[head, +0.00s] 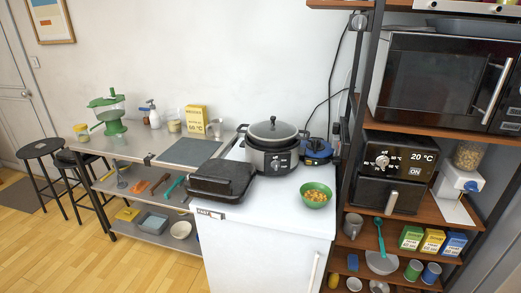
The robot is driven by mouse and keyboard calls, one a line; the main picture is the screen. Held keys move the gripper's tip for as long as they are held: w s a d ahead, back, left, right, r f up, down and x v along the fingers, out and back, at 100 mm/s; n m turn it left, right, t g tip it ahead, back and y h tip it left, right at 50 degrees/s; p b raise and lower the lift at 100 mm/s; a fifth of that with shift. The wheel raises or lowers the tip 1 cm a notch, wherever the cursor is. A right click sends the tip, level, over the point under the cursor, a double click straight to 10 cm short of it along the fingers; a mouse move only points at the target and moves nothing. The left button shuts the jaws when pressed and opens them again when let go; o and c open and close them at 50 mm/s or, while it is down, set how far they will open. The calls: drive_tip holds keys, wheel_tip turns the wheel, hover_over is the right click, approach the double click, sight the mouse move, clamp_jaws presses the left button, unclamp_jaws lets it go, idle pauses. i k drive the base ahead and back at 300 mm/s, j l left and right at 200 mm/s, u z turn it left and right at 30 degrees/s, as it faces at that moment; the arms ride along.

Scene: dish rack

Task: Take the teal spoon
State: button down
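A teal long-handled utensil (380,237) shows on the right-hand shelf unit. It stands nearly upright, its wider end up, just above a pale grey bowl (382,264); I cannot tell whether it rests in the bowl. A second teal utensil (173,187) lies slanted on the middle shelf of the left metal table (136,148). Both are small here, and I cannot tell for sure which is a spoon. My gripper is not in view.
A white cabinet (265,245) carries a black grill (221,180), a pot cooker (271,150) and a green bowl (315,195). Open wooden floor (75,260) lies at left.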

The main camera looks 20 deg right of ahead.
sight(378, 221)
drive_tip(key=i+l+u, duration=0.1)
drive_tip(key=l+u, duration=0.15)
drive_tip(key=l, duration=0.7)
drive_tip(key=l+u, duration=0.25)
drive_tip(key=l, duration=0.65)
drive_tip(key=i+l, duration=0.05)
